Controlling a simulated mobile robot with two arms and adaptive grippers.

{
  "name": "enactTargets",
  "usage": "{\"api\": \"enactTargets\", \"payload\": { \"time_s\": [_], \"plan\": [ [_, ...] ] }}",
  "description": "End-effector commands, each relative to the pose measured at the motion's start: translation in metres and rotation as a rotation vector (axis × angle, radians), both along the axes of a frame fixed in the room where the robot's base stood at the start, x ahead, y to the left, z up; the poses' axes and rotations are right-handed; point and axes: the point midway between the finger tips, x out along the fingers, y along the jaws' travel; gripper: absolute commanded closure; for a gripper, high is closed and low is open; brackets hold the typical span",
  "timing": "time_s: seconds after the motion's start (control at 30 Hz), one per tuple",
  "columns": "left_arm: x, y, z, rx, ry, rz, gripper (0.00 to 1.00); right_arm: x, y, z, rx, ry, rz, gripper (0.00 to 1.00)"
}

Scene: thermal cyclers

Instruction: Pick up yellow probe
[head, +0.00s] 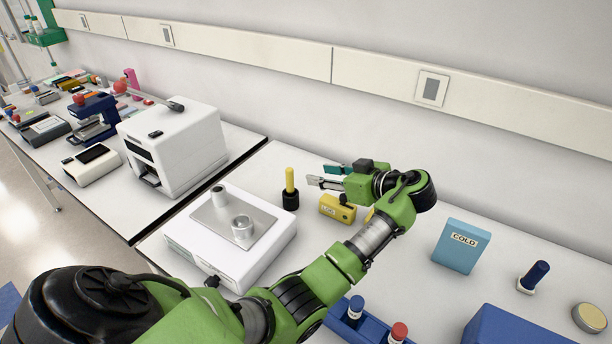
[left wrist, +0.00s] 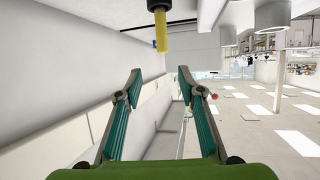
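The yellow probe (head: 290,179) stands upright in a small black base (head: 290,200) on the bench, just right of the white device with the metal plate. My left gripper (head: 322,175) is to the right of the probe, its fingers pointing left toward it, open and empty. In the left wrist view the probe (left wrist: 161,32) appears upside down at the top, beyond the open fingertips (left wrist: 160,75) and roughly in line with the gap between them. It is apart from both fingers. My right gripper is in neither view.
A yellow labelled box (head: 337,208) sits below my left gripper. The white device (head: 222,262) is left of the probe. A blue COLD box (head: 461,246), a dark blue probe (head: 536,275) and a blue rack (head: 345,330) are to the right and front. The wall is behind.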

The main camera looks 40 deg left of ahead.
Motion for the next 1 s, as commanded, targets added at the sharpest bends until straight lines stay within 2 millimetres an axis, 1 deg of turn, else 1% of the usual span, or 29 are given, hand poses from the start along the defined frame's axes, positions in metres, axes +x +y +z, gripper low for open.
{"api": "enactTargets", "payload": {
  "time_s": [0.03, 0.1, 0.17, 0.23, 0.4, 0.5, 0.6, 0.7, 0.83, 1.0],
  "plan": [
    [0.0, 0.0, 0.0, 0.0, -0.001, 0.001, 0.64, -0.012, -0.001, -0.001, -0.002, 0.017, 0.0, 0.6],
    [0.0, 0.003, -0.001, 0.001, -0.001, 0.003, 0.64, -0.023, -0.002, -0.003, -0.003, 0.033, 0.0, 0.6],
    [0.0, 0.01, -0.004, 0.003, -0.002, 0.005, 0.64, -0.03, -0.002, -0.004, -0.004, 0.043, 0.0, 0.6],
    [0.001, 0.021, -0.009, 0.003, 0.0, 0.005, 0.64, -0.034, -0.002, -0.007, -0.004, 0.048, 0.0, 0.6],
    [0.004, 0.053, -0.023, 0.004, -0.001, 0.004, 0.64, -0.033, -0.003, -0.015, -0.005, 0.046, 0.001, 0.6],
    [0.006, 0.068, -0.029, 0.003, -0.001, 0.004, 0.64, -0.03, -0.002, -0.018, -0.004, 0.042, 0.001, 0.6],
    [0.007, 0.076, -0.032, 0.002, -0.001, 0.003, 0.64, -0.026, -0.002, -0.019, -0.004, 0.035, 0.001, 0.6],
    [0.007, 0.08, -0.033, 0.001, -0.001, 0.003, 0.64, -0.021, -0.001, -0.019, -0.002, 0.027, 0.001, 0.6],
    [0.006, 0.088, -0.036, 0.002, 0.0, 0.003, 0.64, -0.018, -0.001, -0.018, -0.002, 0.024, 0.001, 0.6],
    [0.002, 0.112, -0.048, 0.003, 0.002, 0.005, 0.64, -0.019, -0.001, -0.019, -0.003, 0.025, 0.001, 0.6]
  ]
}}
